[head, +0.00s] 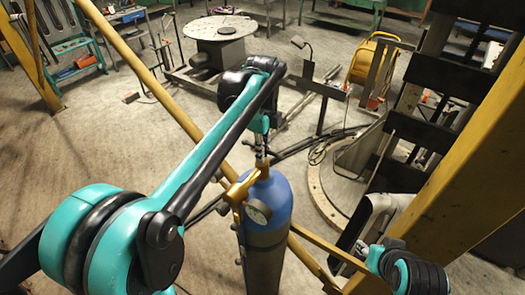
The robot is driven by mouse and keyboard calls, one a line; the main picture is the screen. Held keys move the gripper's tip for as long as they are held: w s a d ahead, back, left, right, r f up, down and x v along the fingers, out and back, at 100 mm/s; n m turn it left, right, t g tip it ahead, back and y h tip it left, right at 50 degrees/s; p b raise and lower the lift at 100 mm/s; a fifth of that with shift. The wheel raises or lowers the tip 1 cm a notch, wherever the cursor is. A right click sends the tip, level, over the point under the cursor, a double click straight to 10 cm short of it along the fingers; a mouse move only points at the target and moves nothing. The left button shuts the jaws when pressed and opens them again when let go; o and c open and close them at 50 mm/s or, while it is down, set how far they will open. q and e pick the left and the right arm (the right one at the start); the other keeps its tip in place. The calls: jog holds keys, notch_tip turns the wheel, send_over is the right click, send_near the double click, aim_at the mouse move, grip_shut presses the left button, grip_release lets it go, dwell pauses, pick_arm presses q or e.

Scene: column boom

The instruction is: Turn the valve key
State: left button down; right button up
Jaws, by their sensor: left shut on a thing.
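My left gripper (261,146) points down right above the valve. It is shut on the valve key (262,161), of which only a small part shows between the fingers and the brass fitting. The arm hides much of the key, and I cannot tell how far it is turned. My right gripper (362,250) is low at the right, apart from the cylinder; its fingers are too small to read.
Yellow beams (455,160) cross at the right and behind the cylinder. A round table (220,28), a yellow hose reel (372,58) and a teal rack (75,60) stand farther back. The concrete floor at the left is mostly clear.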

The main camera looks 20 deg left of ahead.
dwell(0.8)
pick_arm(q)
jog(key=c, duration=1.6)
grip_release()
jog(key=shift+a, duration=0.1)
jog(key=shift+o, duration=0.2)
notch_tip(320, 180, up, 12)
